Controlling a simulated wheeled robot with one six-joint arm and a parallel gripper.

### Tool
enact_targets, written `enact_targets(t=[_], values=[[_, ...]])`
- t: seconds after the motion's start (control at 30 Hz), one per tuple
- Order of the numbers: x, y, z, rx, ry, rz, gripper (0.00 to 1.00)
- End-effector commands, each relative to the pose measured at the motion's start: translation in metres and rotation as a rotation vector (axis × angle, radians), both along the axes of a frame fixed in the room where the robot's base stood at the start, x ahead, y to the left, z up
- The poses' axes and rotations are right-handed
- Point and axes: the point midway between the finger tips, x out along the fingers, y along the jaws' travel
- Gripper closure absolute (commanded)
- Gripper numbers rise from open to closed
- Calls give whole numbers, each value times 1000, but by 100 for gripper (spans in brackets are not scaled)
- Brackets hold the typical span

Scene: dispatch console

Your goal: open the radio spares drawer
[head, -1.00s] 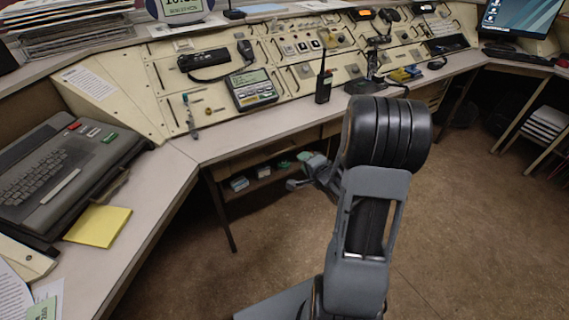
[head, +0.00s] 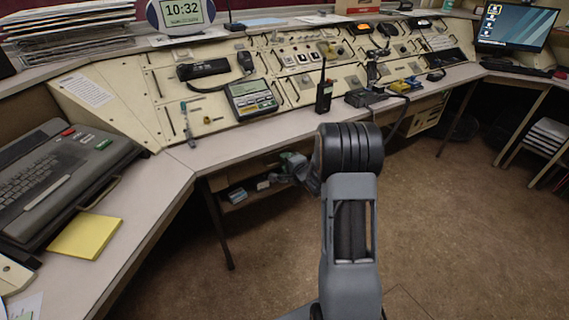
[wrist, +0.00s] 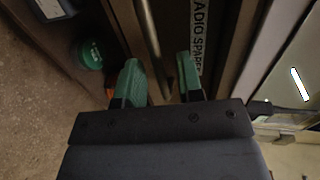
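The radio spares drawer front (wrist: 179,18) shows in the wrist view as a dark panel with a partly visible label (wrist: 197,40) reading "ADIO SPARE", turned on its side. A slim metal bar handle (wrist: 148,35) runs along the panel. My gripper (wrist: 161,76) is open, its two green fingertips apart, with the end of the handle showing in the gap between them. I cannot tell whether they touch it. In the head view my gripper (head: 290,169) is under the desk edge, partly behind my arm, which hides the drawer front.
A shelf (head: 232,203) under the desk holds small boxes (head: 238,195); a green round item (wrist: 90,54) is near my left finger. The desktop (head: 240,138) overhangs above, and a desk leg (head: 222,235) stands at left. Open floor (head: 450,220) lies right.

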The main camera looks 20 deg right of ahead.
Motion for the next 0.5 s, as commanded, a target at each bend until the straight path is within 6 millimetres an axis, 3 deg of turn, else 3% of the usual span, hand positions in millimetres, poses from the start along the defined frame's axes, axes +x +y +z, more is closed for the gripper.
enact_targets(t=[0.5], values=[[10,1,-2,0,1,0,68]])
